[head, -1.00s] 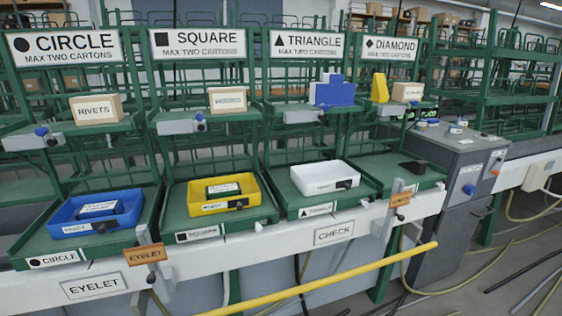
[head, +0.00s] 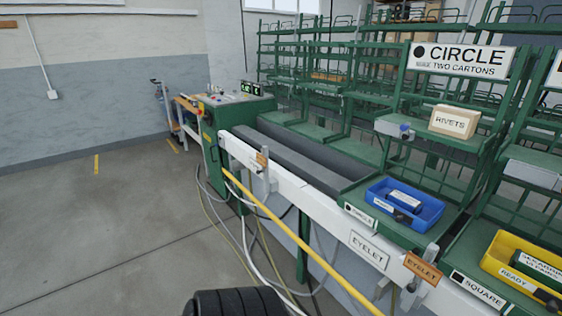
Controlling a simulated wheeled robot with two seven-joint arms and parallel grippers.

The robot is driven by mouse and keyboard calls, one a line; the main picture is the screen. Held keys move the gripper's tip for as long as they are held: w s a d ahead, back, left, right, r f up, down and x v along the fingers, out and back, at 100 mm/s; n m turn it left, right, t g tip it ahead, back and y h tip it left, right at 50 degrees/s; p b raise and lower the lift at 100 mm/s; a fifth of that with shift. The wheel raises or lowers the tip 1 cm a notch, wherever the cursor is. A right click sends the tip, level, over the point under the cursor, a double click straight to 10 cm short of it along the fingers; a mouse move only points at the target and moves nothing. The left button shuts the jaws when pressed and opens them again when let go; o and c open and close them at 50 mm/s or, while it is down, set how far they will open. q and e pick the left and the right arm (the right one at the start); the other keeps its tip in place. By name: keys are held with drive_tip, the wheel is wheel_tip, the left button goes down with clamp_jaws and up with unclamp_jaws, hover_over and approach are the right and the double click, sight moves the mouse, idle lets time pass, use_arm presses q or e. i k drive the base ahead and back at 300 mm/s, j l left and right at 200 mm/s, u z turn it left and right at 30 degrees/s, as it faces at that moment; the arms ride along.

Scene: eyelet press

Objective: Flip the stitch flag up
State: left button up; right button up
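A small orange-brown flag (head: 262,158) stands on a bracket at the far left part of the white rail; its lettering is too small to read, so I cannot tell whether it is the stitch flag. Neither of my grippers is in view.
The white rail (head: 310,196) runs along the line, with a yellow bar (head: 290,232) in front. A green control cabinet (head: 236,112) stands at its far end. Cables lie on the floor below. The grey floor (head: 90,230) at left is clear. A blue tray (head: 432,212) sits right.

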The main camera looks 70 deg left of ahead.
sight(260, 159)
drive_tip(key=u, duration=2.5)
drive_tip(key=i+u, duration=0.2)
drive_tip(key=i, duration=0.5)
drive_tip(key=i+l+u, duration=0.2)
drive_tip(key=i, duration=0.45)
